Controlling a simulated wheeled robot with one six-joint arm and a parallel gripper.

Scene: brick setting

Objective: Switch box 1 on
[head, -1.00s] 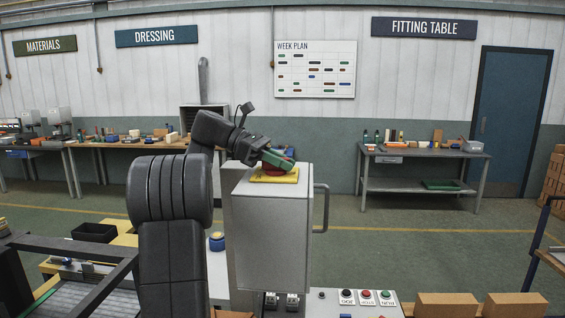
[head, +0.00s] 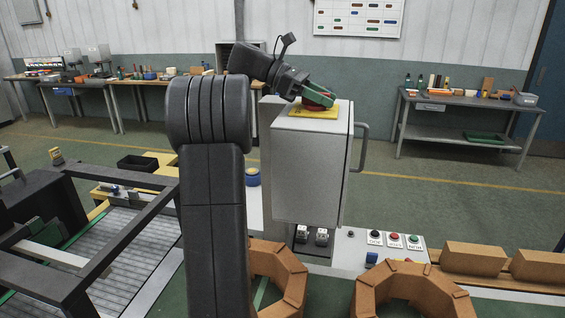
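A grey box (head: 310,170) with a handle on its right side stands in the middle of the head view. On its top is a yellow plate (head: 314,113) with a red part (head: 318,104), perhaps a knob or button. My gripper (head: 320,97), with green fingers, is at the red part and partly covers it. I cannot tell whether it grips, touches or hovers over it. Two small switches (head: 311,236) sit below the box's front; their positions are too small to read. No number shows on the box.
Right of the switches is a panel (head: 393,243) with black, red and green buttons. Brown curved block pieces (head: 410,292) stand at the front, and brown bricks (head: 474,259) at the right. A frame over a roller conveyor (head: 130,275) is at the left.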

